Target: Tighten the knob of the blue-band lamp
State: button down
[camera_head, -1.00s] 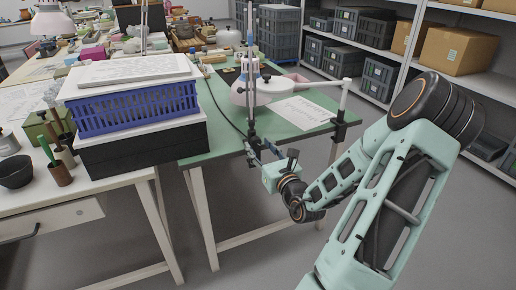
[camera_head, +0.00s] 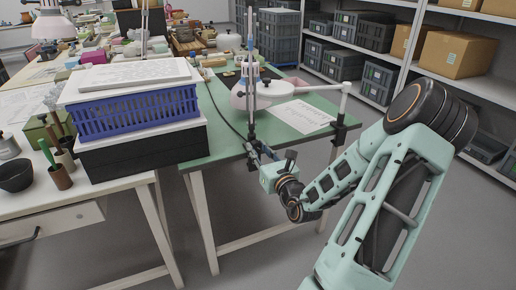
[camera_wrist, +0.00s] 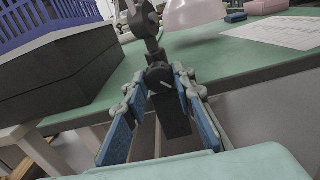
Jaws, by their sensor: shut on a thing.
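The lamp (camera_head: 251,122) stands clamped at the front edge of the green table, with a thin upright post and a bluish band (camera_head: 250,43) high on it. In the wrist view, its dark knob (camera_wrist: 159,77) with a pale line mark sits on a black clamp (camera_wrist: 173,115) below the table edge. My gripper (camera_head: 262,164) is at this edge. In the wrist view, the blue-padded fingers of my gripper (camera_wrist: 163,86) are shut on the knob, one on each side. In the head view the knob is too small and hidden to make out.
A second clamp (camera_head: 339,130) with a white arm stands at the table's right corner. A paper sheet (camera_head: 302,116) lies on the green table (camera_head: 222,139). At left, a blue crate (camera_head: 135,109) sits on black boxes. Shelves with cartons (camera_head: 459,53) stand at right.

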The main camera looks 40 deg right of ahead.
jog(key=shift+r+m+p, duration=0.15)
jog(key=shift+m+p, duration=0.35)
jog(key=shift+p, duration=0.15)
jog(key=shift+f, duration=0.2)
jog(key=c, duration=1.6)
grip_release()
jog(key=v, duration=1.2)
jog(key=shift+a, duration=0.15)
